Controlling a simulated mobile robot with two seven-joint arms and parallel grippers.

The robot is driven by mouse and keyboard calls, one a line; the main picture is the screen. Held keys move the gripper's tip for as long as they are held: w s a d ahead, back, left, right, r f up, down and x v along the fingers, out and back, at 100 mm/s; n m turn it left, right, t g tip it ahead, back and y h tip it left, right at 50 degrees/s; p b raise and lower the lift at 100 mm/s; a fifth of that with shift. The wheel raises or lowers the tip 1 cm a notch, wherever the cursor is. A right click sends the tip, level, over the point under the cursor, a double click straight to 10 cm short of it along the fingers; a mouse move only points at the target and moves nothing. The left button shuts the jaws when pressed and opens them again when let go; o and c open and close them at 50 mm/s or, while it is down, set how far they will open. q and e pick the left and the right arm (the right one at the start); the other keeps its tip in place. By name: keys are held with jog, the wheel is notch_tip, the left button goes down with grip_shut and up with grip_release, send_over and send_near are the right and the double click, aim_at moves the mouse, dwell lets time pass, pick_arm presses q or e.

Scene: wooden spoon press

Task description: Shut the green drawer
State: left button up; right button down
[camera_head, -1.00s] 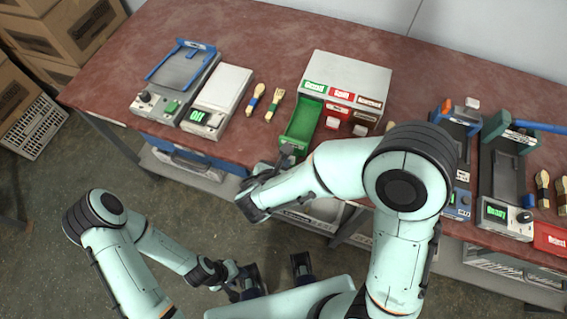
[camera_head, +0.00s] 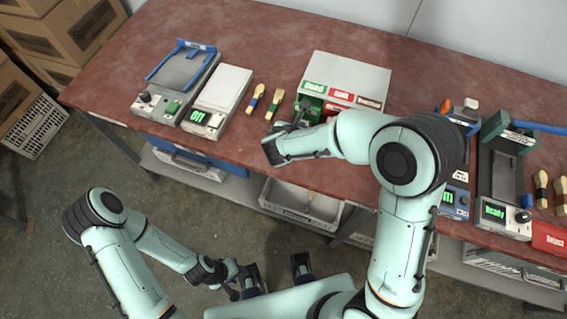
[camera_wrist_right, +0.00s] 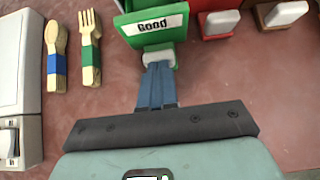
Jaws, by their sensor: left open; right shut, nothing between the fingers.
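The green drawer (camera_head: 311,105) is in the grey three-drawer box (camera_head: 352,70), below the "Good" sign. In the wrist view its front (camera_wrist_right: 170,40) carries a "Good" label, and some green inside shows behind it. The front stands a little out past the red drawer front beside it. My right gripper (camera_head: 299,113) is shut and empty. In the wrist view its fingertips (camera_wrist_right: 158,74) are at the drawer's pale handle (camera_wrist_right: 158,58), seemingly touching it. In the head view my arm partly hides the drawer. My left gripper (camera_head: 277,272) is open and empty, low over the floor.
A red drawer (camera_wrist_right: 219,22) and a brown one (camera_wrist_right: 284,14) sit to the right. Wooden spoons (camera_wrist_right: 57,55) and forks (camera_wrist_right: 90,50) lie to the left, beside a white-topped scale (camera_head: 222,88). The red table front (camera_head: 235,150) is clear there.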

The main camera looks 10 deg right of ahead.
aim_at(304, 116)
jog(key=w+d, duration=0.2)
jog(key=w, duration=0.1)
pick_arm(q)
jog(key=shift+r, duration=0.25)
pick_arm(e)
jog(key=shift+w+d, duration=0.15)
jog(key=shift+d+r, duration=0.1)
